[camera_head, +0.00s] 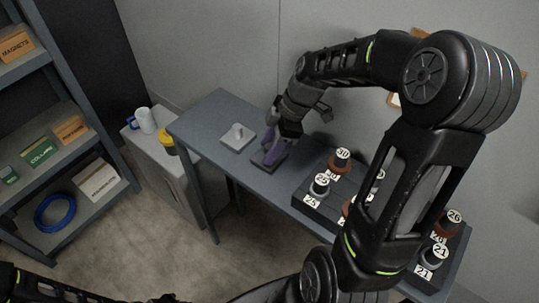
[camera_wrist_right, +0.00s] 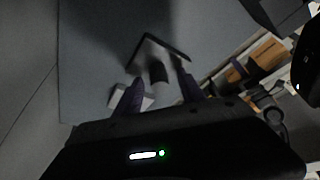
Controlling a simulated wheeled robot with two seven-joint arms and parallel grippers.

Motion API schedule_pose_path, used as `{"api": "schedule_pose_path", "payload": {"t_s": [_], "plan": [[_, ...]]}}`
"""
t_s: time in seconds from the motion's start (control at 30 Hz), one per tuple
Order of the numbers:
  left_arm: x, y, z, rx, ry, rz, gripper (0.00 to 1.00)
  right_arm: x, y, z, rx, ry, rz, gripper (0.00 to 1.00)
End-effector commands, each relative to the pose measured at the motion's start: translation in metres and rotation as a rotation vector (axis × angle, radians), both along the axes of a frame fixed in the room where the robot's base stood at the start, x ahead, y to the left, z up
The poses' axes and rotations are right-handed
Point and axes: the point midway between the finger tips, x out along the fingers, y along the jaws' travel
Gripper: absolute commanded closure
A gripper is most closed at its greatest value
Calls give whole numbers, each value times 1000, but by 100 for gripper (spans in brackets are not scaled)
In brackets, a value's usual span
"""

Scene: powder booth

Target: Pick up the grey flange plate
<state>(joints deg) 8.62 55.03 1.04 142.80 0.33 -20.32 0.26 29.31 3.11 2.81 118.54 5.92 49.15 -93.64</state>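The grey flange plate (camera_head: 278,162), a dark square plate, lies on the grey table. A lighter plate with an upright knob (camera_head: 238,138) lies to its left. My right gripper (camera_head: 270,150) is over the dark plate, its purple fingers pointing down and partly hiding it. In the right wrist view the fingers (camera_wrist_right: 160,92) are apart, with the plate (camera_wrist_right: 150,50) and its dark upright stub (camera_wrist_right: 158,73) showing between and beyond them. I see no clear contact. The light plate (camera_wrist_right: 131,100) shows partly behind the left finger. My left gripper is out of view.
A dark rack (camera_head: 308,201) with numbered pegs stands on the table to the right, partly hidden by my right arm. A white cabinet (camera_head: 165,170) with a mug (camera_head: 146,120) and a yellow item (camera_head: 168,141) stands left. A shelf (camera_head: 45,125) with boxes is far left.

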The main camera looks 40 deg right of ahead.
Motion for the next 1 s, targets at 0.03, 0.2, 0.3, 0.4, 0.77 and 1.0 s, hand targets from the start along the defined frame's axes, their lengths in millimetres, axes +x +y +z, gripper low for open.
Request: {"api": "schedule_pose_path", "payload": {"t_s": [0.03,0.2,0.3,0.4,0.77,1.0], "plan": [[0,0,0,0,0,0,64,0,0,0,0,0,0,58],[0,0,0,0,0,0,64,0,0,0,0,0,0,72],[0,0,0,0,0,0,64,0,0,0,0,0,0,80],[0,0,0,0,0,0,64,0,0,0,0,0,0,88],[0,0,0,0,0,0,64,0,0,0,0,0,0,100],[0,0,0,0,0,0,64,0,0,1,0,-1,0,100]]}}
